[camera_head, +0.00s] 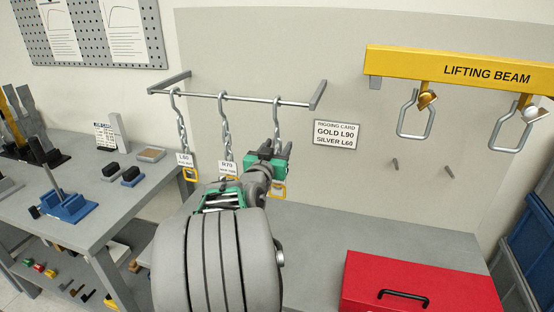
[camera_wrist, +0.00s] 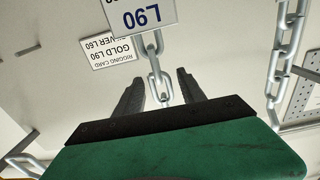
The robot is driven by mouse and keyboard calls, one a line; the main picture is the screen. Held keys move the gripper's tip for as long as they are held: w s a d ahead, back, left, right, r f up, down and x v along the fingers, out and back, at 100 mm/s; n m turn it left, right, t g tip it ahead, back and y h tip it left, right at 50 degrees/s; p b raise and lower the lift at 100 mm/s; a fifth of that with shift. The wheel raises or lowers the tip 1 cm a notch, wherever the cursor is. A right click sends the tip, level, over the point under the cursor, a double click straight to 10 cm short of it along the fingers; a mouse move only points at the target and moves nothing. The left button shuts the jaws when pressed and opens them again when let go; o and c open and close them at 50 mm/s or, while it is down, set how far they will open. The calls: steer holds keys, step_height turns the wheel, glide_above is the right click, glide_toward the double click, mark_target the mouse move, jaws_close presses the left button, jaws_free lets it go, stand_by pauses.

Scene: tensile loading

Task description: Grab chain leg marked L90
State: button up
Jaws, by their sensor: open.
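The chain leg marked L90 hangs from the right part of the rail; its upper links (camera_head: 277,127) show above my gripper and a yellow end link (camera_head: 279,190) shows below. In the wrist view its white L90 tag (camera_wrist: 143,15) appears upside down, and its silver links (camera_wrist: 155,62) run down between my two dark fingers. My gripper (camera_head: 277,154) is open around or just short of this chain; the wrist view (camera_wrist: 157,80) shows no finger clearly touching it. My gripper hides the chain's middle in the head view.
A chain tagged R70 (camera_head: 224,128) hangs close on the left, and another tagged chain (camera_head: 181,128) farther left. A wall rail (camera_head: 250,99) carries them. A yellow lifting beam (camera_head: 460,72) and red toolbox (camera_head: 415,285) are at right. The grey bench (camera_head: 330,225) is clear between.

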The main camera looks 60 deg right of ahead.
steer(key=d, duration=0.3)
steer(key=shift+w, duration=0.3)
steer(key=shift+a, duration=0.1)
jaws_close()
stand_by(0.8)
steer(key=shift+r, duration=0.2)
